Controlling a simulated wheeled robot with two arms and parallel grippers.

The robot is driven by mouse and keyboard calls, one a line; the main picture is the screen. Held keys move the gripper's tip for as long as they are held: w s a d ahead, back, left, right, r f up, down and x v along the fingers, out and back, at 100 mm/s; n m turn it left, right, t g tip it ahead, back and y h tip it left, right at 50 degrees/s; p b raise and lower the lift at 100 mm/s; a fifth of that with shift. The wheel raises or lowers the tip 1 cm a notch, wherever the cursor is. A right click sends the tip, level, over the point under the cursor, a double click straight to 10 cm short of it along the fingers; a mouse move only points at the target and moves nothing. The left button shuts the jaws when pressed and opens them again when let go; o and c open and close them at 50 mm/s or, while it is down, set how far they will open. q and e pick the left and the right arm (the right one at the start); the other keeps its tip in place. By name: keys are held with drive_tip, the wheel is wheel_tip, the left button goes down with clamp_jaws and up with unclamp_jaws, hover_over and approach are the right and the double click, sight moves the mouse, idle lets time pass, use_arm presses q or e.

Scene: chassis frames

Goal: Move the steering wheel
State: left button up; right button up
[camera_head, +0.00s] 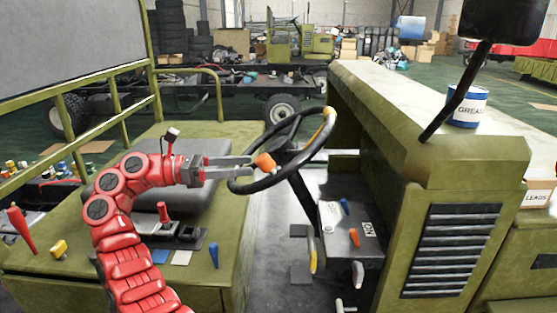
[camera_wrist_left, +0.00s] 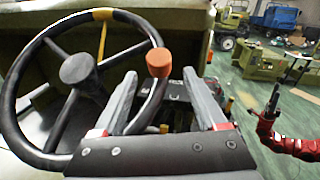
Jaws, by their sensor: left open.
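The black steering wheel (camera_head: 262,184) with a yellow rim section stands on its column over the green vehicle's footwell. An orange knob (camera_head: 265,161) sits on its rim, on the side towards my left arm. My left gripper (camera_head: 252,166) is open, with its fingertips right by the knob. In the left wrist view the wheel's hub (camera_wrist_left: 78,68) is left of centre, and the knob (camera_wrist_left: 159,62) appears between and just beyond the two grey fingers. I cannot tell whether either finger touches the rim. My right gripper is not in the head view; a red arm (camera_wrist_left: 285,143) at the right of the wrist view ends in a dark, unclear tip.
A lever panel (camera_head: 350,238) with coloured handles is below and right of the wheel. The green hood (camera_head: 400,105) carries a grease can (camera_head: 468,107). A black seat (camera_head: 180,187) and several levers lie under my left arm. A mirror (camera_head: 500,20) hangs at upper right.

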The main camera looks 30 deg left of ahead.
use_arm(q)
drive_tip(key=p+x, duration=0.2)
drive_tip(key=x, duration=0.6)
drive_tip(key=shift+p, duration=0.3)
drive_tip(key=shift+w+d, duration=0.35)
drive_tip(key=shift+d, duration=0.05)
drive_tip(key=shift+a, duration=0.1)
drive_tip(key=c, duration=1)
clamp_jaws()
